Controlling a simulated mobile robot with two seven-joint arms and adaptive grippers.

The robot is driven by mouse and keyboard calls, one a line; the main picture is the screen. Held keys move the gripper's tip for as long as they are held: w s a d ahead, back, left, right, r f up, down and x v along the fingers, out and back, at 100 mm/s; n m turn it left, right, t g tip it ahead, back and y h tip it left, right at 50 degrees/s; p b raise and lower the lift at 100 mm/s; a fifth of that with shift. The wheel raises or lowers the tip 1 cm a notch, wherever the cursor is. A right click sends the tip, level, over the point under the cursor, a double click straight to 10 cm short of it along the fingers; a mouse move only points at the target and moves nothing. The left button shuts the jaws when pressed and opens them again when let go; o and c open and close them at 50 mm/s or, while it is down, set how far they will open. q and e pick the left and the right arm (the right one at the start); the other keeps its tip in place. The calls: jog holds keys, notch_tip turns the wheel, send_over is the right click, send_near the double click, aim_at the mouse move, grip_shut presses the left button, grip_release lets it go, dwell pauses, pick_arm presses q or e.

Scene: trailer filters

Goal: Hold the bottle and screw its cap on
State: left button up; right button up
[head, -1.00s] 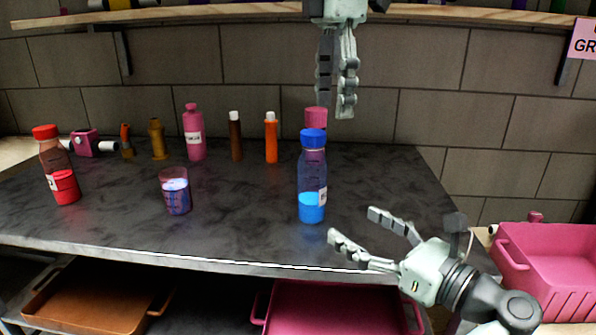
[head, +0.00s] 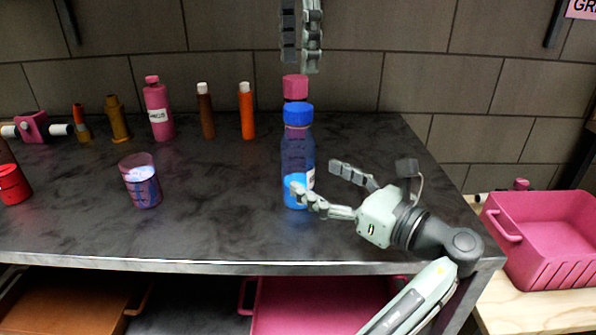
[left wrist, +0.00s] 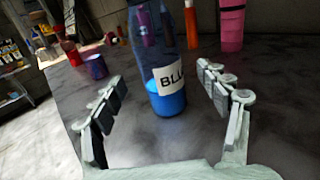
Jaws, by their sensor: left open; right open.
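The clear bottle (head: 297,155) with blue liquid and a white label stands upright on the dark counter. A blue cap (head: 298,113) sits on its top; I cannot tell how tightly. My left gripper (head: 318,180) is open at the bottle's lower right, one finger overlapping its front. In the left wrist view the bottle (left wrist: 158,60) stands between the spread fingers (left wrist: 165,85), its label facing me and its top out of frame. My right gripper (head: 302,70) is open, pointing down above and behind the cap, apart from it.
A pink-capped container (head: 295,87) stands behind the bottle. A beaker (head: 142,182) and a red container (head: 13,184) are on the left. Several bottles, including an orange one (head: 247,115), line the back. A pink bin (head: 550,240) is at right. The counter (head: 220,215) is clear in front.

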aim_at(298, 167)
pick_arm(q)
jog(key=x, duration=0.6)
